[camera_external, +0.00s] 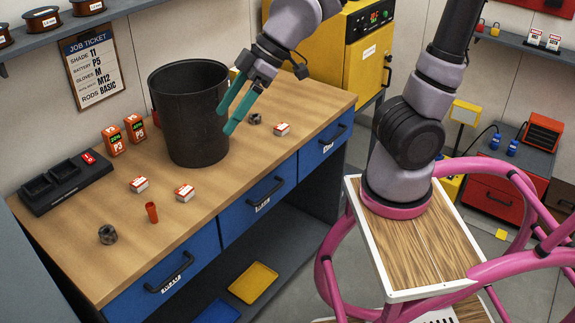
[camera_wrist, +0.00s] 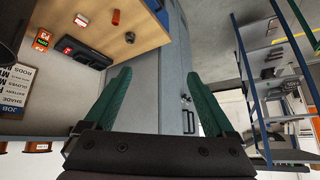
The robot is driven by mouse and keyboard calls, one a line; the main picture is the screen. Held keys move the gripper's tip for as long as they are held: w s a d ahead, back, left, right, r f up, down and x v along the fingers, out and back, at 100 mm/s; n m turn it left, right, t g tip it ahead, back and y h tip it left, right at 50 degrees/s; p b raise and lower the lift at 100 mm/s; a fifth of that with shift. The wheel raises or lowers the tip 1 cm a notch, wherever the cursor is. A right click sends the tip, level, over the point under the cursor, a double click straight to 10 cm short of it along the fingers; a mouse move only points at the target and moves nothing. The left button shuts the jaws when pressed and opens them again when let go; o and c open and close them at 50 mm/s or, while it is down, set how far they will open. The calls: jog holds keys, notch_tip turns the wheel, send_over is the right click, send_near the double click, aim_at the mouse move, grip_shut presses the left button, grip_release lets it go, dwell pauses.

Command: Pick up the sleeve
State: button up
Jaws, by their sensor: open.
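A small orange-red tube (camera_external: 152,212) stands on the workbench (camera_external: 110,270) near its front left; it looks like the sleeve, but I cannot be sure. It also shows in the wrist view (camera_wrist: 116,16). A short dark ring-like piece (camera_external: 108,234) lies to its left, and it shows in the wrist view (camera_wrist: 130,37) near the bench edge. My gripper (camera_external: 227,118) has green fingers, is open and holds nothing. It is above the bench, in front of the black bin's right side in the picture, well away from the tube. In the wrist view nothing is between the fingers (camera_wrist: 157,78).
A tall black bin (camera_external: 190,130) stands mid-bench. Small red-white boxes (camera_external: 185,193) lie around the tube. Orange batteries (camera_external: 135,127) and a black charger (camera_external: 65,185) stand at the back left. Another dark ring-like piece (camera_external: 254,118) lies right of the bin.

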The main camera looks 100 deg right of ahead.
jog(key=w+d+f+n+h, duration=0.1)
jog(key=w+f+n+h, duration=0.1)
jog(key=w+f+n, duration=0.5)
jog(key=n+t+h, duration=0.4)
jog(key=n+t, duration=0.1)
jog(key=n, duration=1.7)
send_near(113, 232)
jog(key=shift+w+d, duration=0.4)
jog(key=shift+d, duration=0.35)
jog(key=shift+w+a+f+n+t+y, duration=0.15)
jog(key=shift+f+n+y, duration=0.05)
jog(key=shift+n, duration=0.35)
jog(key=shift+w+a+f+n+t+y, duration=0.15)
jog(key=shift+f+n+y, duration=0.1)
jog(key=shift+n, duration=0.3)
jog(key=shift+w+f, duration=0.1)
jog(key=shift+w, duration=0.15)
jog(key=x, duration=1)
jog(key=shift+d+f, duration=0.1)
jog(key=shift+d, duration=0.15)
grip_shut()
